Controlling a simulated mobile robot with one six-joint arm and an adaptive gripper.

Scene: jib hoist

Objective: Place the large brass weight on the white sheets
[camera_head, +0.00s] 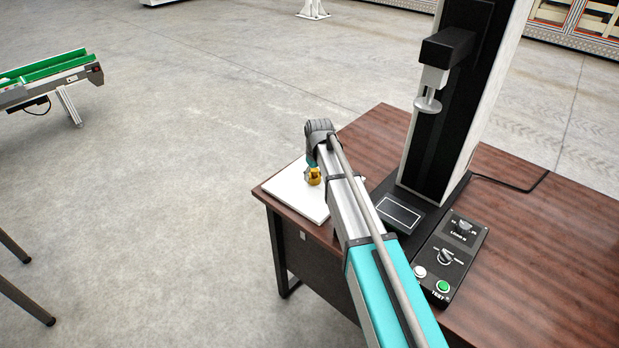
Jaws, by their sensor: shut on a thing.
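The brass weight (314,176) shows as a small golden piece at the end of my arm, over the stack of white sheets (293,190). My gripper (312,162) is mostly hidden behind my own wrist and arm, and is shut on the weight. The sheets lie at the left corner of the brown wooden table. I cannot tell whether the weight touches the sheets or hangs just above them. My arm covers the right part of the sheets.
A tall testing machine (439,130) stands on the table (540,230) just right of my arm. Its control box (451,257) with knobs and buttons sits in front. A green conveyor (50,72) stands far left. The floor between is clear.

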